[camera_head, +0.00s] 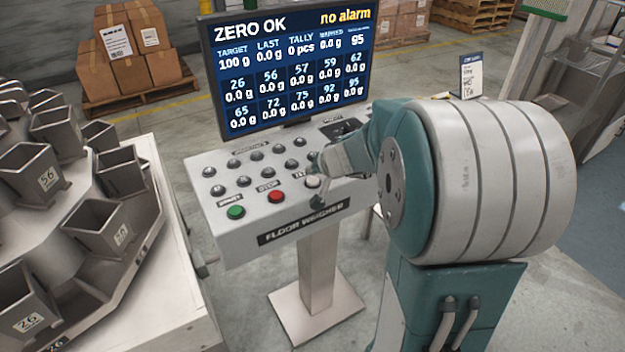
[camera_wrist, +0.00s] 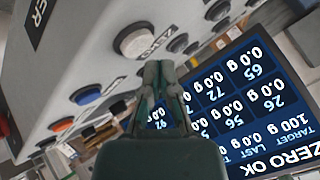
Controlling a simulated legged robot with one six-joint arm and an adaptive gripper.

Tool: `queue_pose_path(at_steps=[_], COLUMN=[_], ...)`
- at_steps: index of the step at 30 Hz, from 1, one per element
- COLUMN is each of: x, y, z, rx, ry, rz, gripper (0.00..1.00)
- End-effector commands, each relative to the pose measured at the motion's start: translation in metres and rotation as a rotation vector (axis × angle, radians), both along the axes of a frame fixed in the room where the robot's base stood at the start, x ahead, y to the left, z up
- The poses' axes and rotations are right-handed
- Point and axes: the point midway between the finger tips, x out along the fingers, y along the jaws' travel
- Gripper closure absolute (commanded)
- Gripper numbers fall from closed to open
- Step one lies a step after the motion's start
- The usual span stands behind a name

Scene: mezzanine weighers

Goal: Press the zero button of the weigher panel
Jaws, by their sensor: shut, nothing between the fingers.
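The weigher panel (camera_head: 225,170) is a light grey slanted console on a post, marked "FLOOR WEIGHER". Its white zero button (camera_head: 313,182) is at the front row, right of the red stop button (camera_head: 275,196) and green start button (camera_head: 236,212). In the wrist view the zero button (camera_wrist: 138,40) is large, above an upside-down "ZERO" label. My gripper (camera_wrist: 158,68) is shut and empty, its tips close to the button with a small gap in the picture. In the head view my gripper (camera_head: 322,162) is just above the button, partly hidden by my arm.
The screen (camera_head: 290,65) behind the panel reads "ZERO OK" and "no alarm". Several small dark buttons (camera_head: 256,156) fill the panel's upper face. A blue button (camera_wrist: 85,95) sits beside zero in the wrist view. A weigher with metal buckets (camera_head: 95,225) stands left.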

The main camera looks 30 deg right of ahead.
Motion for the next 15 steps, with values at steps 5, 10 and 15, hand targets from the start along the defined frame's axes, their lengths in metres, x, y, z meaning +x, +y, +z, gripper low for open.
queue_pose_path(at_steps=[5,10,15], x=[0.001,0.001,0.0], y=[0.0,0.0,0.0], z=[0.017,0.031,0.044], rx=[0.0,-0.002,-0.001], ry=[-0.004,-0.005,-0.002], rz=[0.001,0.0,0.0], gripper=[1.0,1.0,1.0])
